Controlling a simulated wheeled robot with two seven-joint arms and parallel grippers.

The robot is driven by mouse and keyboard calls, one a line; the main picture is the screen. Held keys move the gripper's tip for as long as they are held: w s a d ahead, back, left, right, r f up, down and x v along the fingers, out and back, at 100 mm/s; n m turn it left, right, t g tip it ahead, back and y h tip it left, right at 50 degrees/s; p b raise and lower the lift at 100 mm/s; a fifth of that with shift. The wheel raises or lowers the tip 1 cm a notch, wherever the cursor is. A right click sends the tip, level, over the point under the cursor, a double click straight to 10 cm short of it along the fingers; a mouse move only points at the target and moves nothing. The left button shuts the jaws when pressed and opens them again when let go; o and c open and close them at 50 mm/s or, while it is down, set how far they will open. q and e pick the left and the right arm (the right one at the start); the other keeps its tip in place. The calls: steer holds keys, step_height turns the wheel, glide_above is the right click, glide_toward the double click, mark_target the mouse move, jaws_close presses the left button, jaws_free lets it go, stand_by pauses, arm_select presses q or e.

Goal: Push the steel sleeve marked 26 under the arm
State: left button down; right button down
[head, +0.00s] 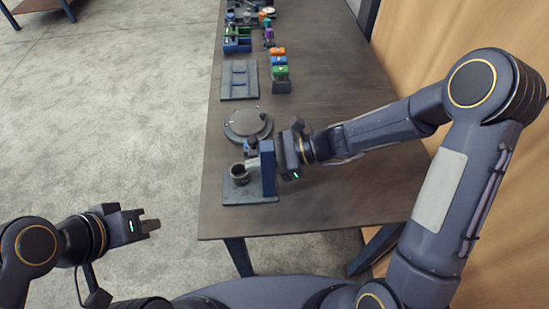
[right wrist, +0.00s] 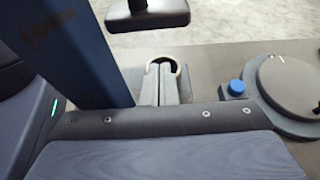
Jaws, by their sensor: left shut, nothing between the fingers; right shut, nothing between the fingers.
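A dark round steel sleeve (head: 240,176) stands upright on a grey base plate (head: 250,197) near the table's front left corner; its number is not readable. A blue upright post (head: 268,168) rises from the plate's right side. My left gripper (head: 151,226) is shut and empty, left of the table.
A round grey turntable (head: 246,123) lies just behind the plate, with a blue knob (right wrist: 237,88) beside it. The table's right side is mostly clear; a wooden wall (head: 480,40) stands beyond.

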steer(key=shift+d+f+b, duration=0.15)
steer(key=shift+f+b, duration=0.3)
steer(key=shift+f, duration=0.15)
steer(key=shift+d, duration=1.15)
